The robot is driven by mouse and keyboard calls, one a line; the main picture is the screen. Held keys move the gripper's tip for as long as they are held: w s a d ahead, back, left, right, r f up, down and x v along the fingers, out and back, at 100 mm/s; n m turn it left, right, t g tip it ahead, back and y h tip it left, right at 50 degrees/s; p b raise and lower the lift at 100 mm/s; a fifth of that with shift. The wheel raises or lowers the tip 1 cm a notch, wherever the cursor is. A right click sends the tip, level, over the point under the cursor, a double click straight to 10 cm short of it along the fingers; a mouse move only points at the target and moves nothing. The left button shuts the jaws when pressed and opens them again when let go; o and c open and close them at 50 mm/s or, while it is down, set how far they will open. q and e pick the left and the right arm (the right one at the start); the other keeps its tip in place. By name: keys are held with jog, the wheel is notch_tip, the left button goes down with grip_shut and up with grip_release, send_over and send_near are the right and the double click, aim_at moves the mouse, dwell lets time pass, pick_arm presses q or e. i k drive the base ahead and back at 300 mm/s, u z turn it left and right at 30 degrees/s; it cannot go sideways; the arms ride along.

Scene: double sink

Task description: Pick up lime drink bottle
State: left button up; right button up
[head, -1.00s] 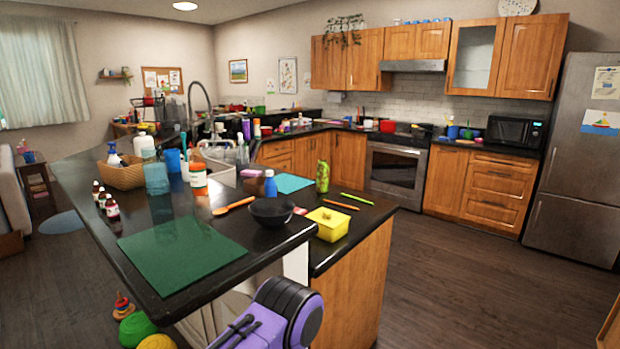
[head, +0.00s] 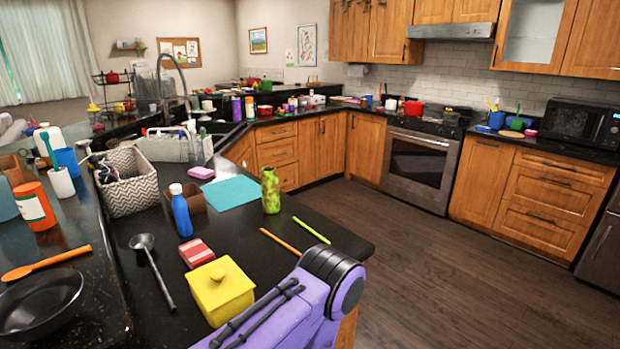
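A lime green bottle with darker mottling (head: 271,191) stands upright on the black lower counter, just right of a turquoise mat. It looks like the lime drink bottle. A purple and black link of my arm comes in at the bottom of the head view, nearer than the bottle and apart from it. Neither of my gripper's fingers shows in the head view.
Near the bottle are a turquoise mat (head: 231,193), a blue bottle (head: 181,214), an orange stick (head: 280,241), a green stick (head: 312,230), a yellow lidded pot (head: 221,290) and a ladle (head: 152,268). Open floor (head: 440,270) lies right of the counter.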

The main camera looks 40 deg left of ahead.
aim_at(270, 186)
jog(key=i, duration=1.75)
jog(key=u, duration=1.5)
